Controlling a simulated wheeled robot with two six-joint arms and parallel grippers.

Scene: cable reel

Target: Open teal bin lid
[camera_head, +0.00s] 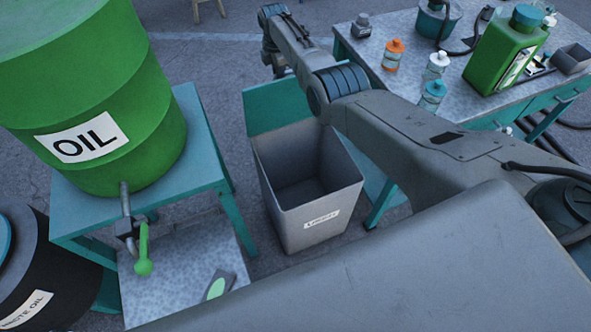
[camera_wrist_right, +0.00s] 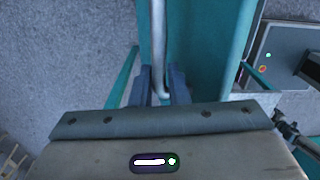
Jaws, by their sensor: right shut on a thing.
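The grey bin (camera_head: 322,222) stands on the floor with a label on its front, and its empty-looking inside shows from above. Its teal lid (camera_head: 268,108) stands raised at the back edge, leaving the mouth uncovered. In the right wrist view the teal lid (camera_wrist_right: 213,50) carries a silver bar handle (camera_wrist_right: 158,40). My right gripper (camera_wrist_right: 161,88) is shut on this handle, one finger on each side. In the head view my right arm reaches over the bin, and the fingers and handle are hidden behind the lid. My left gripper is not in view.
A green oil drum (camera_head: 95,100) with a tap sits on a teal stand (camera_head: 205,150) left of the bin. A workbench (camera_head: 455,105) with bottles and a green canister (camera_head: 505,55) is at the right. A dark drum (camera_head: 30,275) stands at the lower left.

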